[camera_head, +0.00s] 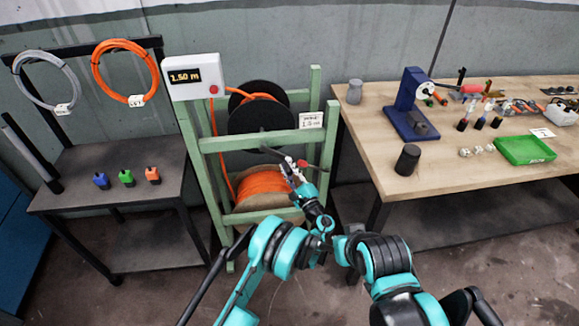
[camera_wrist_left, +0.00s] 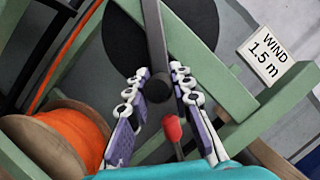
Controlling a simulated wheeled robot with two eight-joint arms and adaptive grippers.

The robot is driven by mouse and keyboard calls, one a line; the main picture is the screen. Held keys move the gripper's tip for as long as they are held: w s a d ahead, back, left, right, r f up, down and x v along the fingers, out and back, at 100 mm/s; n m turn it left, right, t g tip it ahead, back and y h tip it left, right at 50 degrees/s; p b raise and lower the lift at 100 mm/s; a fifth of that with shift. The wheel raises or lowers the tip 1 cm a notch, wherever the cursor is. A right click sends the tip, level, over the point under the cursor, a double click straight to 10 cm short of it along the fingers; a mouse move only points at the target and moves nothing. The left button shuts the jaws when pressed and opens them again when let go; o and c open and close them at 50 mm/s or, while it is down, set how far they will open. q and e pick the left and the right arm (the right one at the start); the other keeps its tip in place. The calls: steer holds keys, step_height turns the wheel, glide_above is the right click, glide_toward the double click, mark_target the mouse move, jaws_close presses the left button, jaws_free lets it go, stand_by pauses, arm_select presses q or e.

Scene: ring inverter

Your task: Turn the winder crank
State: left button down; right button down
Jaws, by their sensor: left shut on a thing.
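The winder is a green frame (camera_head: 216,145) with a black reel (camera_head: 260,118) above and an orange cable spool (camera_head: 262,188) below. Its crank shows in the left wrist view as a grey bar (camera_wrist_left: 154,40) with a dark round end and a red knob (camera_wrist_left: 172,128). In the head view my left gripper (camera_head: 291,168) is in front of the frame, partly hiding the crank. My right gripper is not seen.
A white box (camera_head: 191,77) on the frame displays 1.50 m. A label (camera_wrist_left: 264,56) reads "WIND 1.5 m". A wooden workbench (camera_head: 440,165) with tools and a green tray (camera_head: 525,150) stands right. A dark table (camera_head: 85,187) stands left, with cable coils hanging above.

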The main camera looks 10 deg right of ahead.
arm_select(q)
steer(key=shift+w, duration=0.1)
steer(key=c, duration=1.3)
jaws_free()
steer(key=shift+w+a, duration=0.1)
steer(key=v, duration=0.7)
steer(key=shift+s+f, duration=0.1)
steer(key=shift+s, duration=0.25)
